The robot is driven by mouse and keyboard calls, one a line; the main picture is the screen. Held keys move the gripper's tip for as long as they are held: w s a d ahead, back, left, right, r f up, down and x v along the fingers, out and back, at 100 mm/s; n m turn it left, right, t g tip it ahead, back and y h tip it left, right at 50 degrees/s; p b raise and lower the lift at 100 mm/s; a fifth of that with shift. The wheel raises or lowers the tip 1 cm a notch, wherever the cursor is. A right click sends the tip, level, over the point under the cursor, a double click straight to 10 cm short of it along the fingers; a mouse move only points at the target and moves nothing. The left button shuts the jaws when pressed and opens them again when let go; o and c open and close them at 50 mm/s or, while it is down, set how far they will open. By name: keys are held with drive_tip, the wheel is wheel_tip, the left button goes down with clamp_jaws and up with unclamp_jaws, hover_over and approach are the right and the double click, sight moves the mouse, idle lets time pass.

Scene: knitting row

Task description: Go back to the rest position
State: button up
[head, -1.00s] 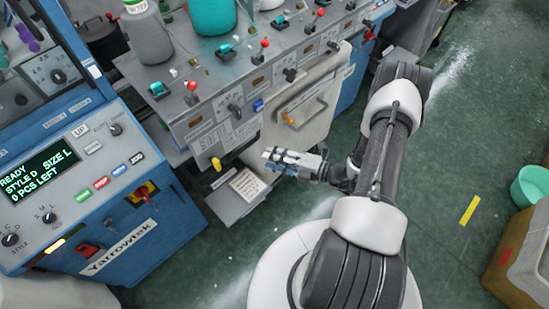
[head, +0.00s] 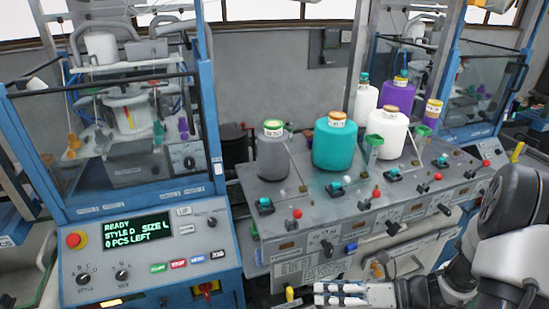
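My gripper (head: 328,293) is at the bottom of the head view, low in front of the grey yarn console (head: 250,212), with its fingers pointing left. I see no object between the fingers, but the angle hides whether they are apart. My arm (head: 500,235) comes in from the lower right, folded at the elbow, its lower part cut off by the frame edge. A yellow knob (head: 290,293) shows just left of the fingertips; I cannot tell the distance between them.
The blue knitting machine's panel (head: 130,232) reads "READY STYLE D SIZE L 0 PCS LEFT". Grey (head: 272,158), teal (head: 334,147), white (head: 386,136) and purple (head: 398,98) yarn cones stand on the console. Another machine (head: 485,90) stands at the back right.

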drive_tip(key=s+a+r+n+g+h, duration=0.45)
drive_tip(key=s+r+n, duration=0.45)
drive_tip(key=n, duration=0.6)
drive_tip(key=s+d+r+n+t+h+b, duration=0.1)
drive_tip(key=s+d+r+n+t+h, duration=0.1)
drive_tip(key=n, duration=0.6)
drive_tip(key=s+d+r+n+t+h, duration=0.3)
drive_tip(key=s+r+n+h, duration=0.2)
drive_tip(key=n, duration=0.3)
drive_tip(key=shift+s+r+h+b, duration=0.3)
drive_tip(key=shift+r+h+b, duration=0.05)
drive_tip(key=shift+r+h, duration=0.45)
